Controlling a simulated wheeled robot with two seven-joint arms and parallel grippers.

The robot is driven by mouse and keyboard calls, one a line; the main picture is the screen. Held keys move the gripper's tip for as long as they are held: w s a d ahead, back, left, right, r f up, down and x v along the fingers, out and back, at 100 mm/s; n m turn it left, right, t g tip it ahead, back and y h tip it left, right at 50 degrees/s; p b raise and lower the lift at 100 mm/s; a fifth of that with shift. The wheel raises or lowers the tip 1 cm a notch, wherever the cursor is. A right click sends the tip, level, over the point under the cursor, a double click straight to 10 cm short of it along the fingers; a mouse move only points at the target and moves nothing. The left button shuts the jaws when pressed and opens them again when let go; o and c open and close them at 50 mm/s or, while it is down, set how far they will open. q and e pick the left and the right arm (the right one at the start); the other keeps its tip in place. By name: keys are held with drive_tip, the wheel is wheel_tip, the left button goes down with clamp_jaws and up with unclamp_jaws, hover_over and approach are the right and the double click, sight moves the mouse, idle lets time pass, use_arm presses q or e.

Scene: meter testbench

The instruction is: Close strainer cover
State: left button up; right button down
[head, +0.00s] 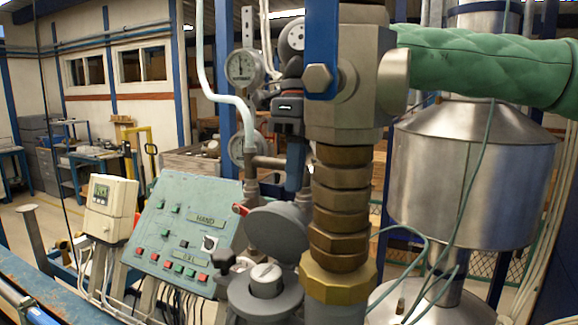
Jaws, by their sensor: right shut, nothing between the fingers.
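The strainer (265,303) stands low in the middle of the head view. Its round grey body shows a pale fitting at the top centre. A round grey cover (276,228) stands tilted up behind the body, apart from its top. A dark knob (225,261) sits at the body's left side. My right gripper (294,182) points down just above and behind the cover, left of the brass column. Its fingers are shut with nothing between them, and the column partly hides the arm. I see no contact with the cover. My left gripper is not in view.
A brass and steel pipe column (342,190) stands close on the right. A green control panel (185,235) and a beige meter box (109,208) stand left. Pressure gauges (243,68) hang behind. A green-wrapped pipe (480,62) and steel tank (470,180) fill the right.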

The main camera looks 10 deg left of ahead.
sight(285, 222)
drive_tip(key=shift+s+a+f+p, duration=0.1)
drive_tip(key=shift+s+p, duration=0.3)
drive_tip(key=shift+s, duration=0.4)
drive_tip(key=shift+s+a+f, duration=0.15)
drive_tip(key=shift+s+f, duration=0.1)
drive_tip(key=shift+s, duration=0.1)
drive_tip(key=shift+f, duration=0.1)
